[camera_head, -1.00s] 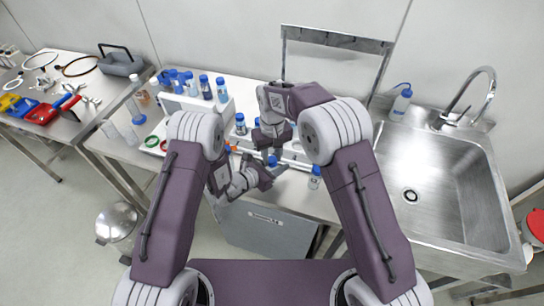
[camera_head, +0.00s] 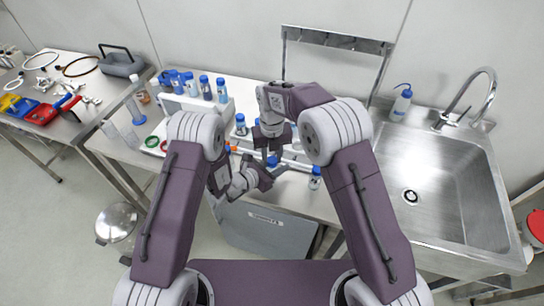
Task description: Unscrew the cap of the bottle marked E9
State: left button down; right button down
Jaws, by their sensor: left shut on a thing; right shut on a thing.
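A blue-capped bottle (camera_head: 272,161) is at the front of the bench, mostly hidden by my grippers; its marking cannot be read. My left gripper (camera_head: 268,175) comes from the left, low down, and is shut on this bottle. My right gripper (camera_head: 271,155) points down from above and is shut on its blue cap. The bottle looks about upright. Another blue-capped bottle (camera_head: 315,178) stands apart to the right, near the bench's front edge. One more (camera_head: 241,125) stands behind to the left.
A white rack (camera_head: 205,104) with several blue-capped bottles stands at the back left of the bench. A wash bottle (camera_head: 401,104) stands by the steel sink (camera_head: 440,200) on the right. A metal frame (camera_head: 338,40) rises at the bench's back.

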jog(key=shift+n, duration=0.3)
jog(key=c, duration=1.1)
grip_release()
jog(key=shift+o, duration=0.2)
jog(key=shift+r, duration=0.1)
